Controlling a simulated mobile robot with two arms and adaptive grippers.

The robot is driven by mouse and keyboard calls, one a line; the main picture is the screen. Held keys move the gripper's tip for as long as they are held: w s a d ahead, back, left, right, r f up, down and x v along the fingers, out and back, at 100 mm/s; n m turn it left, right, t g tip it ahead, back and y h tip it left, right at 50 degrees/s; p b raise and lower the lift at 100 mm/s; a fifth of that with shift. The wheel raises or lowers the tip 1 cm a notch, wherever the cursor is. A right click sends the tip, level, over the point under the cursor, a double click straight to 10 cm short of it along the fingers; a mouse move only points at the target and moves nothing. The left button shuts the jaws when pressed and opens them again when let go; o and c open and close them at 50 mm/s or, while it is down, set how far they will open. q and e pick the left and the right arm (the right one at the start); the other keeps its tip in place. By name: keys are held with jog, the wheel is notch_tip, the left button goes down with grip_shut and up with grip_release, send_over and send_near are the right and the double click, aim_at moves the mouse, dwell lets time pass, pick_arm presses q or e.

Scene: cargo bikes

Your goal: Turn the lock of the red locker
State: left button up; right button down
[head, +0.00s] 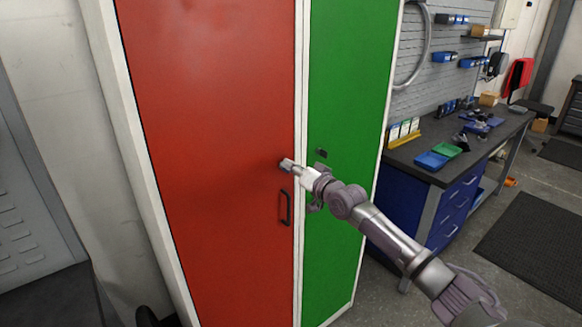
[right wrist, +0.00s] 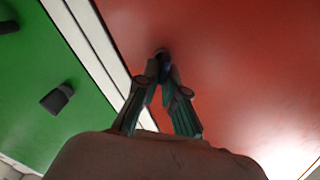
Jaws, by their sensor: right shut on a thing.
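The red locker door (head: 215,120) stands upright and closed in the head view, and it also fills the right of the right wrist view (right wrist: 235,60). Its lock (right wrist: 162,52) is a small dark part near the door's edge, mostly hidden by my fingers. My right gripper (head: 286,164) is at the red door above the handle, its fingers shut on the lock. In the right wrist view the fingertips (right wrist: 160,66) meet around it. A dark handle (head: 285,207) sits just below the gripper. My left gripper is not in view.
A green locker (head: 350,80) with its own dark lock (head: 321,153) adjoins on the right. A blue workbench (head: 445,175) with trays stands beyond it. A dark mat (head: 535,235) lies on the floor at right. A pale wall (head: 50,110) is on the left.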

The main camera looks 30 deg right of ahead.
jog(key=m, duration=0.5)
jog(key=shift+d+f+m, duration=0.2)
jog(key=shift+f+m, duration=0.05)
jog(key=shift+m, duration=0.05)
jog(key=m+p, duration=0.1)
jog(key=m, duration=0.4)
jog(key=shift+f, duration=0.2)
jog(key=shift+m, duration=0.3)
jog(key=c, duration=1.3)
grip_release()
jog(key=shift+d, duration=0.1)
jog(key=s, duration=0.8)
jog(key=s+d, duration=0.1)
jog(key=s, duration=0.3)
